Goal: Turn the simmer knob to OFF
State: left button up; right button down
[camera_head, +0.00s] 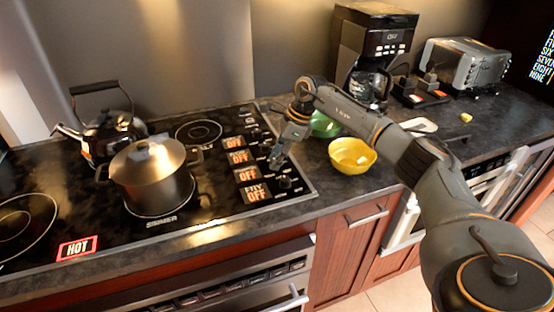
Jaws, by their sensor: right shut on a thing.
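The black glass cooktop (100,215) has a column of lit orange displays (240,158) on its right side, and each one reads OFF. The small word above OFF is hard to read on most; the nearest one (255,193) seems to say FRY. A row of small dark knobs runs right of the displays, with one knob (285,183) in plain view near the front. My right gripper (277,160) points down over this row and is shut on a knob, which its fingers mostly hide. I cannot tell which label belongs to that knob. My left gripper is out of view.
A lidded steel pot (152,180) stands on a burner marked SIMMER, with a kettle (112,135) behind it. A HOT sign (77,248) glows at front left. A yellow bowl (352,157) and a green bowl (325,124) sit right of the cooktop, near my arm.

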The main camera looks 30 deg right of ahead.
dwell(0.4)
jog(key=c, duration=1.1)
grip_release()
jog(key=shift+o, duration=0.2)
jog(key=shift+r, duration=0.1)
jog(key=v, duration=1.2)
